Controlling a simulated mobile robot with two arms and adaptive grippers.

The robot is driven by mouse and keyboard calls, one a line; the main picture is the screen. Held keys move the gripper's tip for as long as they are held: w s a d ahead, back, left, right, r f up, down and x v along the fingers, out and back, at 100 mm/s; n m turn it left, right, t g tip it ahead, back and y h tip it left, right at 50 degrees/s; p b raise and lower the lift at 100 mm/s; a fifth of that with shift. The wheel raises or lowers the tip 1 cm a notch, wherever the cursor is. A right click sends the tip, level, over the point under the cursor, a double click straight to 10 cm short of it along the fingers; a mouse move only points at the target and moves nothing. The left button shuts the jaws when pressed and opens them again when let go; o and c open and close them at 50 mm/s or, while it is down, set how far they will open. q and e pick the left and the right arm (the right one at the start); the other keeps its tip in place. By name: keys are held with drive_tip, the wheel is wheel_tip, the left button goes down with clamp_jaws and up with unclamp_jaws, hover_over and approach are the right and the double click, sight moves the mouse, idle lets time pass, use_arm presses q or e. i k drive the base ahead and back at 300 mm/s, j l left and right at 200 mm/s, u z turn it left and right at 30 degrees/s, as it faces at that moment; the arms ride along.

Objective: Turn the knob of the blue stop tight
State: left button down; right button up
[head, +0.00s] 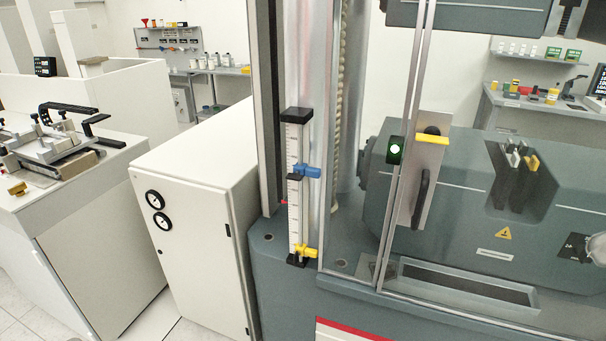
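The blue stop (306,171) sits about midway up a white vertical scale rail (294,215) on the front of the testing machine's column. Its blue knob points to the right, and a black piece of it sits against the rail. I cannot tell from this view whether the knob is tight. A yellow stop (305,252) sits near the bottom of the same rail, just above the black end block. Neither of my grippers is in view, and nothing touches the blue stop.
A clear guard door with metal frame bars (410,120) and a handle plate (423,180) stands right of the rail. A white cabinet (190,210) with two gauges stands left of the machine. A bench with a fixture (55,140) is at far left.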

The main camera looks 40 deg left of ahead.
sight(297, 176)
drive_tip(key=j, duration=0.8)
drive_tip(key=k+j+z, duration=0.1)
drive_tip(key=j, duration=0.7)
